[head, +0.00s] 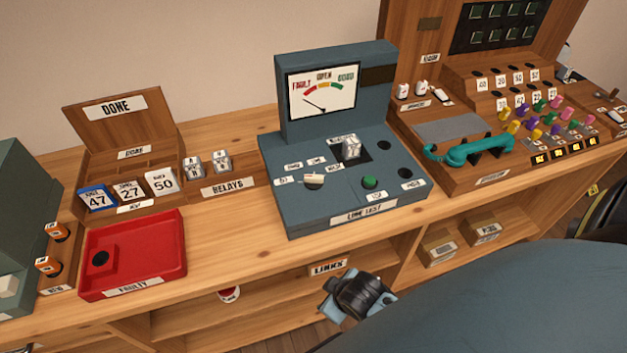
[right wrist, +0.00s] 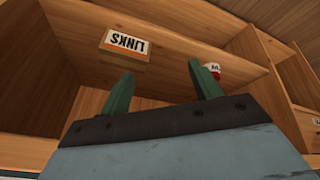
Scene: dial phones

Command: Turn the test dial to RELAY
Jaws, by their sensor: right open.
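The blue-grey line test box (head: 300,215) stands mid-bench with an upright meter (head: 322,90) marked FAULT, OPEN and GOOD. The needle points down-left to up-left, towards the FAULT side. The test dial (head: 313,181) is a pale knob at the box's left front, with small labels around its left and far sides. The labels are too small to read, so I cannot tell its setting. My right gripper (head: 358,297) is low in front of the bench, clear of the dial. In the right wrist view its two green fingers (right wrist: 161,76) are apart and empty. My left gripper is out of view.
A relay block (head: 351,148) and a green button (head: 369,182) are on the box. A red FAULTY tray (head: 180,255) and a RELAYS rack (head: 236,183) lie left. A teal handset (head: 467,150) rests right.

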